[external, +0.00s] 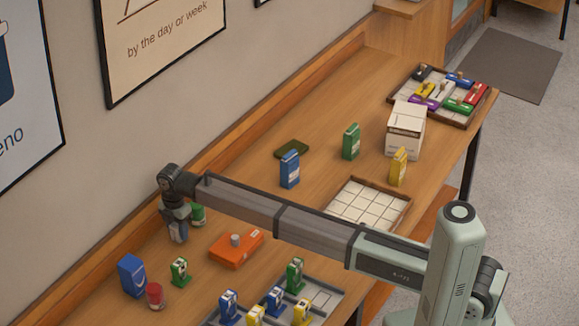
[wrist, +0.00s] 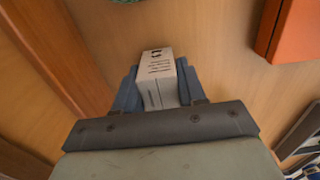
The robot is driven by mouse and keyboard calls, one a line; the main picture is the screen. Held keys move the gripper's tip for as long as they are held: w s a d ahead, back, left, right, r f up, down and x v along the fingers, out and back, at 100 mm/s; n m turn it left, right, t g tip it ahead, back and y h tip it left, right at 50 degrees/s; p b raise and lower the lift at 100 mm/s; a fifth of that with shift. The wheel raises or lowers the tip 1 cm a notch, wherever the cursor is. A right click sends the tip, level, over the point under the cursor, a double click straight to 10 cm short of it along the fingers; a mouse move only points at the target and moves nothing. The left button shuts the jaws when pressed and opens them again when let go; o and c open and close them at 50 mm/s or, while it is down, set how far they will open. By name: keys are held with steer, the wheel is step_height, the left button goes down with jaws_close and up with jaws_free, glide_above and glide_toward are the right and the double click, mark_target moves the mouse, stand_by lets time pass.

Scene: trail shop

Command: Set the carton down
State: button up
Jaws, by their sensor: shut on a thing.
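My gripper (external: 178,230) is low over the left part of the table, near the wall side. In the wrist view my gripper (wrist: 157,92) is shut on a small white carton (wrist: 157,66) with black print on its end. The carton sits between the two blue-grey fingers. In the external view the fingers mostly hide it, and I cannot tell whether its base touches the wooden table (external: 335,110).
A green item (external: 198,213) stands close beyond my gripper. An orange box (external: 237,249) lies to the right, also in the wrist view (wrist: 292,28). A blue box (external: 132,275), red cup (external: 155,296) and small green carton (external: 180,271) stand nearer the front.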

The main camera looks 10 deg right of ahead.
mark_target(177, 224)
steer(key=shift+f, duration=0.45)
steer(key=o, duration=1.1)
steer(key=shift+f, duration=0.15)
step_height(177, 224, up, 12)
steer(key=shift+r, duration=0.2)
